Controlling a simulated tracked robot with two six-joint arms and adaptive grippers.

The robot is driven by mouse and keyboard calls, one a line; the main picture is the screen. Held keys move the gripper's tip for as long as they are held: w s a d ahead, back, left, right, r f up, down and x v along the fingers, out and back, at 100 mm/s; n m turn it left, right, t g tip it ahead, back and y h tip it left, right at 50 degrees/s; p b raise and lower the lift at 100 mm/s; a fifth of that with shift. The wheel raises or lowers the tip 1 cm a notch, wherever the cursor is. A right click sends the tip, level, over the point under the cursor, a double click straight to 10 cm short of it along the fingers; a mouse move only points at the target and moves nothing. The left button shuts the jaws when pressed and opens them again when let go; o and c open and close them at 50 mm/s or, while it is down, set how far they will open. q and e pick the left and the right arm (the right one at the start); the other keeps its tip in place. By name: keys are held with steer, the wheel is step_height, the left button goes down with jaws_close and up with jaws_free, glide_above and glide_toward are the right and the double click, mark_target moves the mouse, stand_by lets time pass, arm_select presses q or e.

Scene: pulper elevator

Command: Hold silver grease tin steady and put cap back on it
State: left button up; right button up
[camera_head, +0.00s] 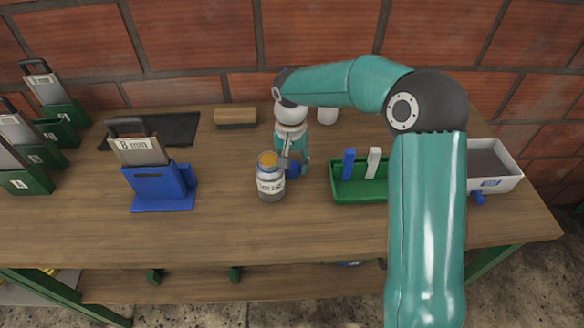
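The silver grease tin (270,187) stands upright on the wooden bench, with a pale label on its front. Its top is open and shows orange-yellow grease. A round blue cap (293,169) is just right of the tin, low near the bench top. My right gripper (294,164) reaches down from behind, with its fingers around the blue cap. Whether the fingers are closed on the cap, and whether the cap touches the bench, I cannot tell. My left gripper is not in view.
A blue holder (160,190) marked 8 mm stands left of the tin. A green tray (345,190) with blue and white pieces is to the right, partly behind my arm. A white bin (505,178) is far right. The bench front (230,232) is clear.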

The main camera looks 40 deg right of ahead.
mark_target(291, 167)
steer(key=shift+r, duration=0.1)
stand_by(0.3)
step_height(291, 167, up, 20)
steer(key=p, duration=0.1)
steer(key=shift+p, duration=0.35)
stand_by(0.4)
